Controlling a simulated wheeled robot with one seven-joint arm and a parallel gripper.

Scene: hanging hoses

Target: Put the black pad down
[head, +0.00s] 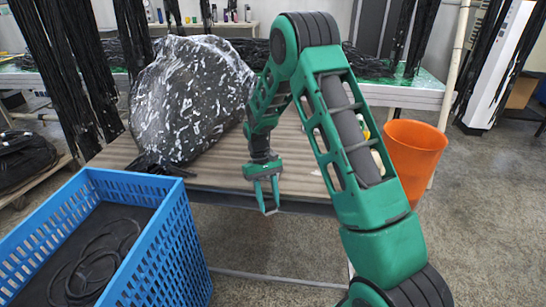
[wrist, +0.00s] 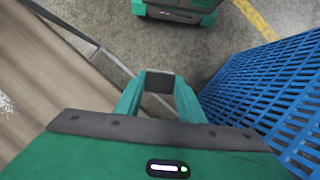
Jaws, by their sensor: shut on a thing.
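The black pad (wrist: 159,83) is a small dark square between the fingertips of my gripper (wrist: 159,90) in the wrist view. My gripper is shut on it, and bare grey floor shows around it below. In the head view my gripper (head: 266,198) points down at the front edge of the brown ribbed table (head: 300,165). The pad is too small to make out clearly there.
A blue crate (head: 175,240) with a dark coiled hose inside stands at lower left; its slatted wall (wrist: 270,95) is right in the wrist view. A plastic-wrapped black bundle (head: 190,95) lies on the table. An orange bucket (head: 413,150) stands at right. Black hoses (head: 65,75) hang at left.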

